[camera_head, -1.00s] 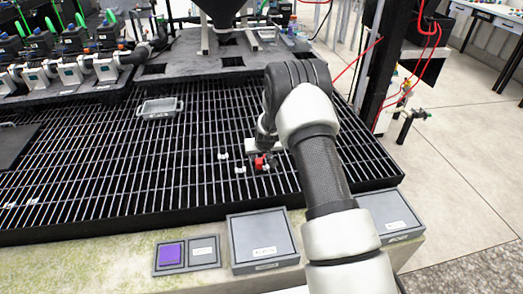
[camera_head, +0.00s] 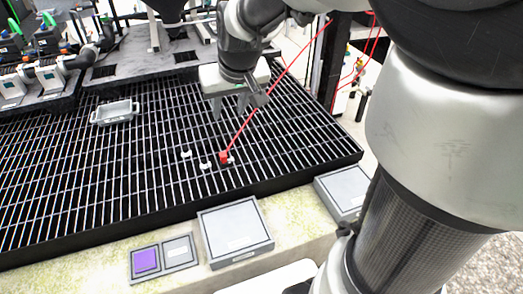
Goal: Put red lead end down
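The red lead end (camera_head: 224,158) sits low at the black grate, beside a small white fitting (camera_head: 232,160). Its thin red lead (camera_head: 270,92) runs up to the right, passing close by or behind my gripper. My gripper (camera_head: 231,110) hangs above and apart from the red end, with its grey fingers pointing down. The fingers look spread, with nothing seen between them. Whether the end rests fully on the grate is too small to tell.
The black grate (camera_head: 90,185) is mostly clear. Small white pieces (camera_head: 187,154) stand left of the red end. A grey tray (camera_head: 114,113) lies farther left. Grey boxes (camera_head: 235,232) and a purple pad (camera_head: 146,260) line the front ledge.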

